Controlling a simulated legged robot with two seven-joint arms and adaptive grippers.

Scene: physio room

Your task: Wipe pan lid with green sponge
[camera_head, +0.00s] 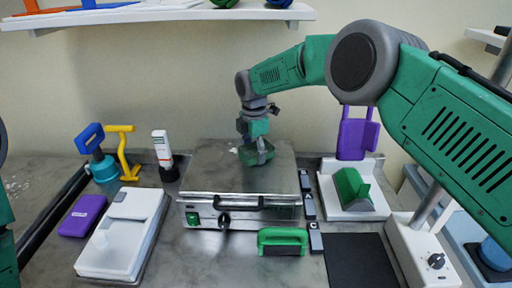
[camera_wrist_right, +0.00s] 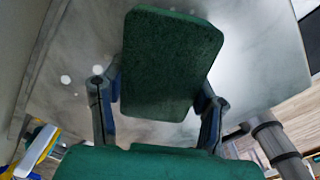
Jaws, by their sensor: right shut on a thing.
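My right gripper (camera_head: 256,142) is shut on the green sponge (camera_head: 259,155) and points down over the rear part of the metal pan lid (camera_head: 208,178). In the right wrist view the sponge (camera_wrist_right: 165,65) sits between the two fingers of the gripper (camera_wrist_right: 160,95), with the grey lid (camera_wrist_right: 245,85) beyond it. I cannot tell whether the sponge touches the lid. Several pale spots (camera_wrist_right: 65,79) show on the lid left of the sponge. The lid is the flat top of a box-like unit with a black front handle. My left gripper is out of view.
A green-handled brush-like tool (camera_head: 282,236) lies in front of the unit. A white case (camera_head: 122,235) and a purple box (camera_head: 82,215) are left. A white tray (camera_head: 338,207) with a green block and a black mat (camera_head: 360,262) are right. A shelf (camera_head: 160,13) hangs above.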

